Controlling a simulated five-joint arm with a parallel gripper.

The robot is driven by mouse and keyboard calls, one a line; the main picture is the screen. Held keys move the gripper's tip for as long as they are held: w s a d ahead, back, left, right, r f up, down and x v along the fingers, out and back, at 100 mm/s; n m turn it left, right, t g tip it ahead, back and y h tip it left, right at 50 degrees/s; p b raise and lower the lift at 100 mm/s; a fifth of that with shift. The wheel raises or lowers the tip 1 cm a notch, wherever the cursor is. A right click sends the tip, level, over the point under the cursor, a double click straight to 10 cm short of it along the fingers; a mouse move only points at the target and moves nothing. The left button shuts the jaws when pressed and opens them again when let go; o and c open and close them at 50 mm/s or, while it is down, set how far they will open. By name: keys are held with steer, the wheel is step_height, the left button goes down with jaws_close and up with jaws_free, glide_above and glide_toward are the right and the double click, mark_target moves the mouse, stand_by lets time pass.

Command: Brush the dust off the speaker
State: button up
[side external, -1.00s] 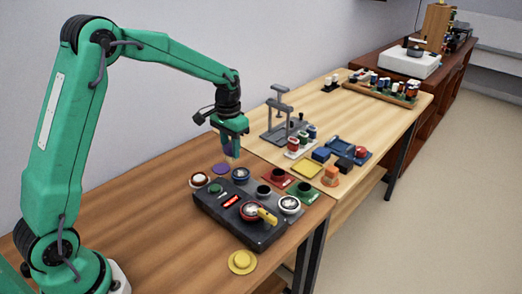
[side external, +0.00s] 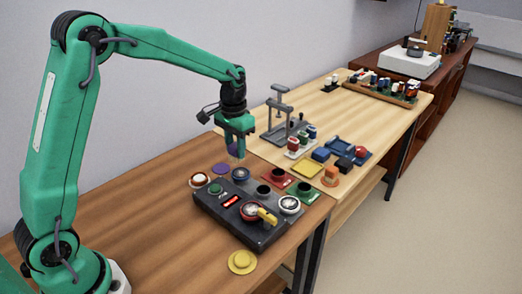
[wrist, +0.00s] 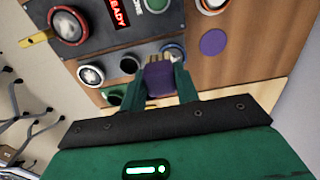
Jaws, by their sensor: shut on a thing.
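My gripper (side external: 237,146) is shut on a purple-handled brush (wrist: 158,80) with tan bristles, which point down. In the side view the brush is partly hidden between the fingers. The bristle end is just above a blue-ringed round speaker (side external: 241,174), also in the wrist view (wrist: 173,49), where the bristles overlap its edge. I cannot tell whether they touch. A white-ringed round unit with pale patches (side external: 290,204) and a red-ringed one (side external: 251,210) with a yellow handle stand nearer the camera. I cannot make out dust on the blue-ringed one.
A black test box (side external: 217,208) with a lit red display sits in front of my gripper. A purple disc (side external: 221,169) and a yellow disc (side external: 242,262) lie beside it. Red and green cup blocks stand to the right, a grey press (side external: 282,120) behind.

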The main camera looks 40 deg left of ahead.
steer(key=shift+s+d+r+m, duration=0.15)
steer(key=shift+d+m, duration=0.4)
steer(key=shift+m, duration=0.15)
steer(key=s+d+r+m, duration=0.1)
steer(key=s+d+m, duration=0.1)
steer(key=d+m, duration=0.4)
steer(key=s+d+r+m, duration=0.2)
steer(key=d+m, duration=0.4)
steer(key=m, duration=0.4)
steer(key=shift+s+m, duration=0.3)
steer(key=shift+s, duration=0.3)
steer(key=shift+f, duration=3.95)
steer(key=shift+s+f, duration=0.1)
steer(key=shift+s, duration=0.65)
steer(key=shift+c, duration=0.3)
steer(key=shift+s, duration=1.3)
steer(key=shift+w, duration=2.15)
step_height(320, 180, up, 8)
